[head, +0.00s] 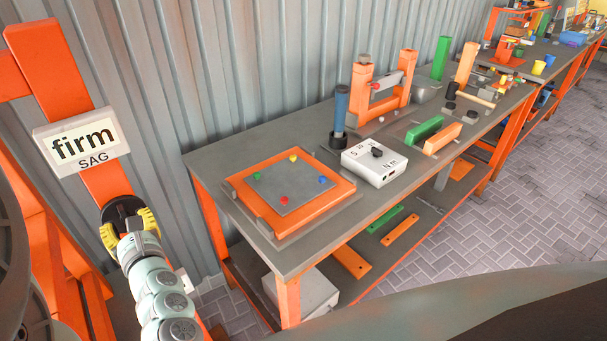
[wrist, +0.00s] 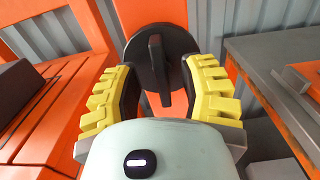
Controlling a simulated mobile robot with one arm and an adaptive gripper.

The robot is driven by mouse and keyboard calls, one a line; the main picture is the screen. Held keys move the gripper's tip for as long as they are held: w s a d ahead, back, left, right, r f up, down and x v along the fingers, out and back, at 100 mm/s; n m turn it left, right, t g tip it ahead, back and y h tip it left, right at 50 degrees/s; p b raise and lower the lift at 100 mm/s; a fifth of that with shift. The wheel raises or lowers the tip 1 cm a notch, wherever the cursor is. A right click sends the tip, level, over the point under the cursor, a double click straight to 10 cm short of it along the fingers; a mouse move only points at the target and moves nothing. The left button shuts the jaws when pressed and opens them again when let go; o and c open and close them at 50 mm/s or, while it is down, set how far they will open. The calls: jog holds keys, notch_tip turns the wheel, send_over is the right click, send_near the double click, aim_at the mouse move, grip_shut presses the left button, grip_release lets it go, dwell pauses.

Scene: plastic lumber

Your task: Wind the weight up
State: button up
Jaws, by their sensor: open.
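A black round knob with a raised bar grip (wrist: 158,62) is mounted on an orange upright post (head: 68,75). In the head view its dark disc (head: 121,208) shows low on the post, partly behind my gripper (head: 129,226). My gripper, with yellow ribbed fingers, also shows in the wrist view (wrist: 162,75). It is open, with one finger on each side of the bar and visible gaps between. The bar stands nearly upright, leaning slightly. A white sign reading "firm SAG" (head: 82,143) is on the post above the knob. I cannot make out a weight or its line.
A long grey bench (head: 270,130) runs to the right, holding an orange square board (head: 290,194), a white switch box (head: 375,162) and a blue-topped cylinder (head: 340,110). An orange slatted surface (wrist: 55,105) lies left of my gripper. A corrugated wall stands behind.

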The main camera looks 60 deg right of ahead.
jog(key=shift+x, duration=1.1)
jog(key=shift+s, duration=0.1)
grip_shut()
jog(key=shift+f, duration=0.1)
